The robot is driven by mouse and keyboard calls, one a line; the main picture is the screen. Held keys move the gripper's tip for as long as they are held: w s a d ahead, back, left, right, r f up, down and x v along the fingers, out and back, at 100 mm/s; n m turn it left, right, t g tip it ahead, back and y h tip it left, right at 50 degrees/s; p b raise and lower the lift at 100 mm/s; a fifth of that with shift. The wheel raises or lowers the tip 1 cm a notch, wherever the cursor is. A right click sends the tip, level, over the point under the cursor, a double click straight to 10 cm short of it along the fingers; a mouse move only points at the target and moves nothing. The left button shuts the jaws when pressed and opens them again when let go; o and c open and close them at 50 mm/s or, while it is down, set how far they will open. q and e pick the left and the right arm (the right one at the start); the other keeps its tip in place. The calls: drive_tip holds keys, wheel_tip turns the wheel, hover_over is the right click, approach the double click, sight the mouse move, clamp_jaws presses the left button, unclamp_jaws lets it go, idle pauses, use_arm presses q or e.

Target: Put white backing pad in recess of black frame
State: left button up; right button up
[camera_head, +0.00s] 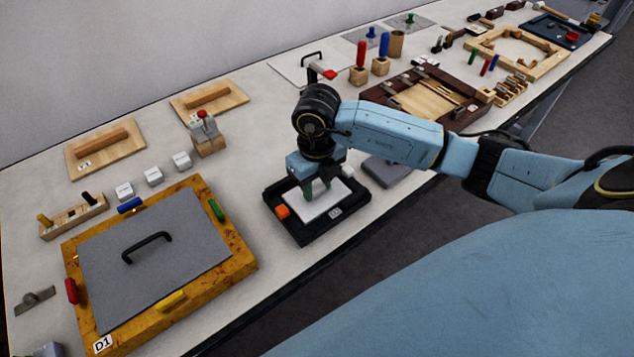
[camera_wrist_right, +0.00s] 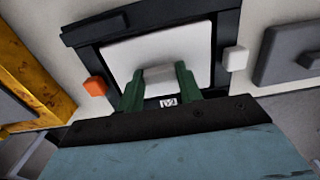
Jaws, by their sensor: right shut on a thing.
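The white backing pad (camera_head: 298,211) is a flat pale plate with a grey block-shaped grip on top. It lies within the outline of the black frame (camera_head: 313,236), at or just above the recess. In the right wrist view the pad (camera_wrist_right: 160,47) is slightly tilted against the black frame (camera_wrist_right: 98,30), with dark margin around it. I cannot tell whether it rests on the recess floor. My right gripper (camera_head: 317,190) points down over the frame. Its green fingers (camera_wrist_right: 158,76) are shut on the pad's grip. My left gripper is not in view.
An orange block (camera_head: 282,211) and a white block (camera_head: 347,170) sit at opposite sides of the black frame. A burl-wood frame with a grey panel (camera_head: 190,250) stands left. A grey plate (camera_head: 386,172) lies right. The table's front edge is close by.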

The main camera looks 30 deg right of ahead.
sight(317, 188)
drive_tip(key=o, duration=1)
drive_tip(key=shift+f, duration=0.1)
drive_tip(key=shift+c, duration=0.2)
wheel_tip(317, 188, up, 12)
drive_tip(key=shift+r, duration=0.2)
